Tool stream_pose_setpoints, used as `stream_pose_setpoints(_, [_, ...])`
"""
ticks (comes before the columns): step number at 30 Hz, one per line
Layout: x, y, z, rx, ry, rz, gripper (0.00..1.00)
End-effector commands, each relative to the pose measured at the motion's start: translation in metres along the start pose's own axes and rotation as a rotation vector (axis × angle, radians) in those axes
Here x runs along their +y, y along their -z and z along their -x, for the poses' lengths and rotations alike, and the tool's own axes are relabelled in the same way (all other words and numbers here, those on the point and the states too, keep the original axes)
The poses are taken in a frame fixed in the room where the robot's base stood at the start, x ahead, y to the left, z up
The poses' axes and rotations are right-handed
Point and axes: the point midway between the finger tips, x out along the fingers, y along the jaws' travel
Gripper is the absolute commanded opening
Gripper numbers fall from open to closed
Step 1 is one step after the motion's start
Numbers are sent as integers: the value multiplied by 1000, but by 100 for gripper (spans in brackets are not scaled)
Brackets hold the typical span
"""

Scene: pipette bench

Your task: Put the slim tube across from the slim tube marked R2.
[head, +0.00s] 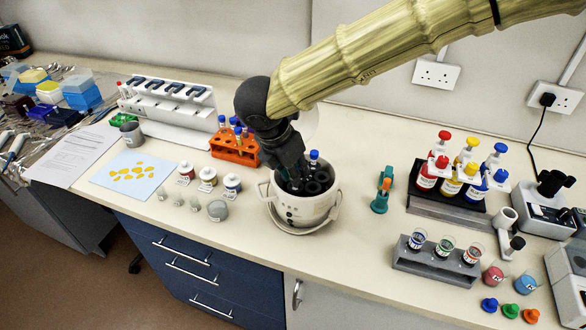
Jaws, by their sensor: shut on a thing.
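A white round pot with a dark rotor inside (304,209) stands at mid bench. A blue-capped slim tube (314,157) stands in the rotor's far side; any R2 mark is too small to read. My gripper (296,187) points down into the pot at the rotor's left part. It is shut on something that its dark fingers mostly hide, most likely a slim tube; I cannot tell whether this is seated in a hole. Several dark round holes show at the rotor's right and front.
An orange rack (235,150) with several blue-capped tubes stands left of the pot. Small jars (208,177) stand in front of it. A teal and orange tool (382,190) stands to the right. Bare bench lies around the pot's right side.

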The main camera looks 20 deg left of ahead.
Motion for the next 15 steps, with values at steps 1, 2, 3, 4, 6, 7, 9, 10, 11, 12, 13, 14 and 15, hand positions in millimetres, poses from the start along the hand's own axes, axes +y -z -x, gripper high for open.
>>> stream_pose_setpoints(1, [0, 0, 0, 0, 0, 0, 8])
stream_pose_setpoints(2, [0, 0, 0, 0, 0, 0, 23])
stream_pose_setpoints(3, [0, 0, 0, 0, 0, 0, 30])
stream_pose_setpoints(4, [0, 0, 0, 0, 0, 0, 36])
stream_pose_setpoints(6, [0, 0, 0, 0, 0, 0, 42])
stream_pose_setpoints(7, [0, 0, 0, 0, 0, 0, 42])
stream_pose_setpoints(9, [0, 0, 0, 0, 0, 0, 42])
stream_pose_setpoints(10, [0, 0, 0, 0, 0, 0, 42])
stream_pose_setpoints(11, [0, 0, 0, 0, 0, 0, 42])
stream_pose_setpoints(12, [0, 0, 0, 0, 0, 0, 42])
stream_pose_setpoints(13, [0, 0, 0, 0, 0, 0, 42])
stream_pose_setpoints(14, [0, 0, 0, 0, 0, 0, 42])
stream_pose_setpoints(15, [0, 0, 1, 0, 0, 0, 42])
